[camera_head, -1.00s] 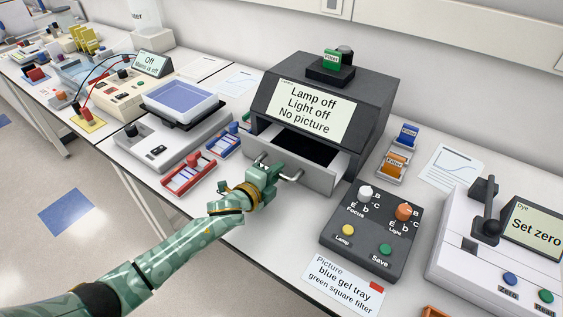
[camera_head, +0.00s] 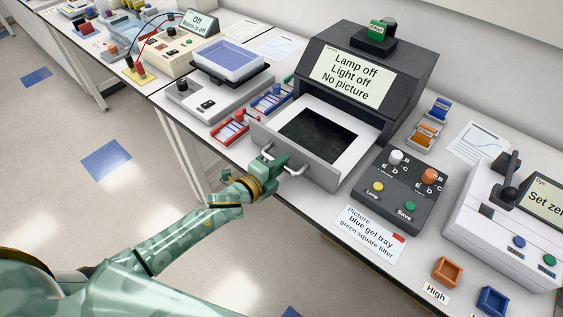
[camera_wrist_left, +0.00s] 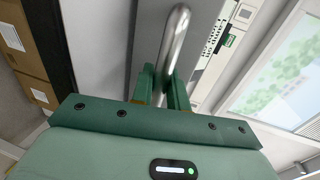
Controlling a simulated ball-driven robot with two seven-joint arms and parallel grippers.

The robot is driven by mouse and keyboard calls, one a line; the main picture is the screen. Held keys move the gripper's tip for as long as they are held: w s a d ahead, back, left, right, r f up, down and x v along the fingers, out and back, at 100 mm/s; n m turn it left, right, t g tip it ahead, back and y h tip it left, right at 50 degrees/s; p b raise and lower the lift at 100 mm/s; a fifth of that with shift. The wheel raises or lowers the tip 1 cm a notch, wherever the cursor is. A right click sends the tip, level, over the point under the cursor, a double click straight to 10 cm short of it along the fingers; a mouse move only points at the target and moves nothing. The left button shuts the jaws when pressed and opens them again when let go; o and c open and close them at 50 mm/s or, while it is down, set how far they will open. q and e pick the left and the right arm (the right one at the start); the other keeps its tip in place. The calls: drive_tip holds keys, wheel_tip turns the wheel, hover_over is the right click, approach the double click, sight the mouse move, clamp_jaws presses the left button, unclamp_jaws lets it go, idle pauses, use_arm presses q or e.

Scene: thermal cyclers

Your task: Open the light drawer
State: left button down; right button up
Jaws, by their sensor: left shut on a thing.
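The light drawer (camera_head: 345,143) is pulled well out from the dark grey imaging box (camera_head: 398,85). It has a white rim around a dark flat window and a grey front with a metal bar handle. My left gripper (camera_head: 283,167) is shut on the handle, in front of the drawer. In the left wrist view the handle (camera_wrist_left: 176,35) runs between the two green fingers (camera_wrist_left: 162,90). The box's screen (camera_head: 352,78) reads "Lamp off, Light off, No picture". My right gripper does not show.
A dark control box (camera_head: 400,188) with knobs and buttons stands right of the drawer. Red (camera_head: 230,130) and blue (camera_head: 271,97) gel trays lie to its left. A picture card (camera_head: 370,232) lies near the bench edge. The floor in front is clear.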

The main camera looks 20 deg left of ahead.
use_arm(q)
drive_tip(key=c, duration=1.5)
unclamp_jaws()
drive_tip(key=shift+o, duration=0.2)
drive_tip(key=p+v, duration=0.1)
drive_tip(key=v, duration=1.5)
drive_tip(key=shift+s+a, duration=0.1)
drive_tip(key=shift+a, duration=0.05)
